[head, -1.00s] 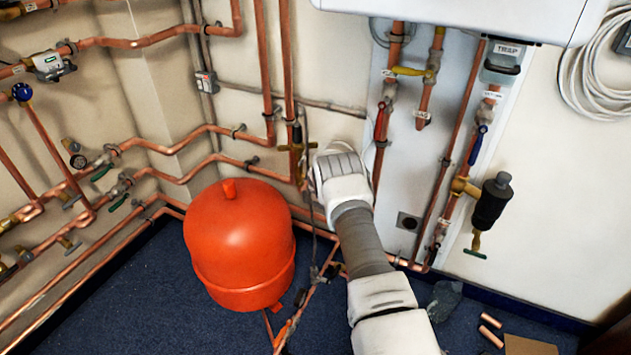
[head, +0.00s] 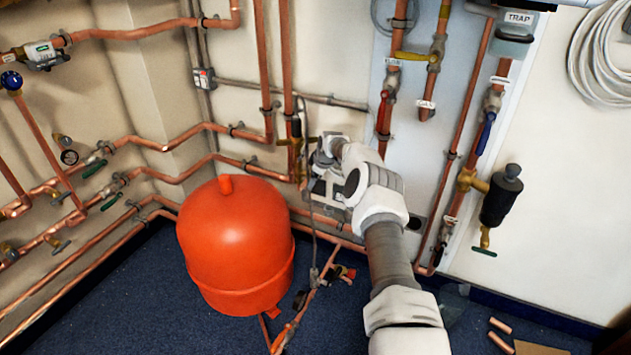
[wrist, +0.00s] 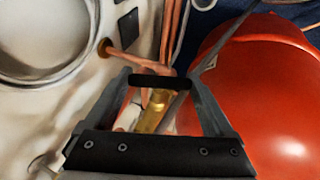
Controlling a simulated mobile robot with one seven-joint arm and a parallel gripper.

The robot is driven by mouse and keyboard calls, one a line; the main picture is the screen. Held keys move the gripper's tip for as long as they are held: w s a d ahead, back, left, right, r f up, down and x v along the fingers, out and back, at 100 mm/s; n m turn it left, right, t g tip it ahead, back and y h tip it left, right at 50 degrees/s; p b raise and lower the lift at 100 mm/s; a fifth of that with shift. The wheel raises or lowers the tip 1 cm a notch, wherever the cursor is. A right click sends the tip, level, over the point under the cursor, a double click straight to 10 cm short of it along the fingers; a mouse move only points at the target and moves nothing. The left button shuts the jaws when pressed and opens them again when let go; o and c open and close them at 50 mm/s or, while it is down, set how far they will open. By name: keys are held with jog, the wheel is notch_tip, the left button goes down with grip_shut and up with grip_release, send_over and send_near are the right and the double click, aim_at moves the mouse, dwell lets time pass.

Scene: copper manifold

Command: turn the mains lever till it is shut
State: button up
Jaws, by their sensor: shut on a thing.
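My gripper (head: 310,160) is at the pipes behind the orange-red tank, close to a brass valve (head: 286,142) with an upright black part on it. In the wrist view my gripper (wrist: 160,83) is shut, with its fingers drawn in to a short black bar at the tips. I take the held thing to be the mains lever, but the tips largely hide it, and its angle cannot be told. A brass fitting (wrist: 152,112) shows between the fingers, just below the tips, with a copper pipe behind it.
The orange-red tank (head: 232,245) stands left of my arm and fills the right of the wrist view. A red lever (head: 382,110), a blue lever (head: 487,132) and a yellow lever (head: 412,57) are on pipes to the right. A thin grey hose (head: 313,235) hangs beside the tank.

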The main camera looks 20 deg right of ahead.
dwell(0.3)
jog(key=o, duration=1.1)
jog(key=shift+r, duration=0.1)
jog(key=shift+s+r+p, duration=0.2)
jog(key=shift+r+p, duration=0.25)
jog(key=shift+r, duration=0.05)
jog(key=p+v, duration=0.5)
jog(key=v, duration=1.1)
jog(key=shift+s+d, duration=0.1)
